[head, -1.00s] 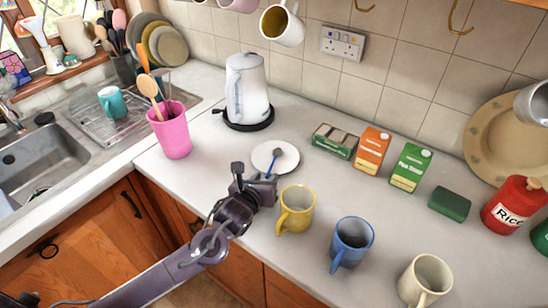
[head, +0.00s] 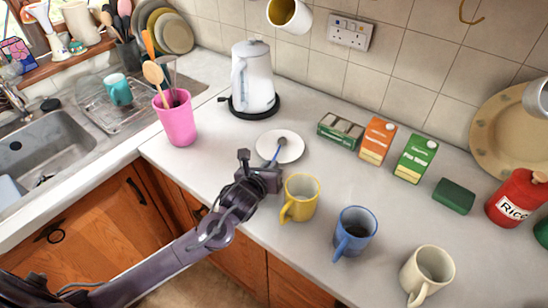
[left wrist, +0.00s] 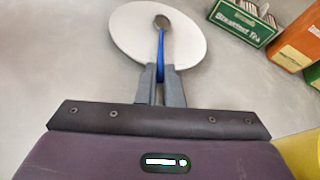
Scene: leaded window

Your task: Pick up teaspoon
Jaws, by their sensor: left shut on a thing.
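The teaspoon has a blue handle and a metal bowl. In the head view the teaspoon (head: 279,147) lies over the white saucer (head: 292,148), its handle pointing toward my left gripper (head: 273,173). In the left wrist view the teaspoon (left wrist: 161,40) has its bowl over the saucer (left wrist: 125,35), and its handle runs down between the fingers of my left gripper (left wrist: 161,72). The fingers are shut on the handle. The handle's end is hidden behind the gripper. I cannot tell whether the spoon touches the saucer. My right gripper is not in view.
A yellow mug (head: 300,198), a blue mug (head: 354,233) and a cream mug (head: 426,275) stand right of the gripper. A pink pot (head: 176,118) and white kettle (head: 253,80) stand behind left. Tea box (head: 340,132) and cartons (head: 377,141) stand behind right. Counter left of the saucer is clear.

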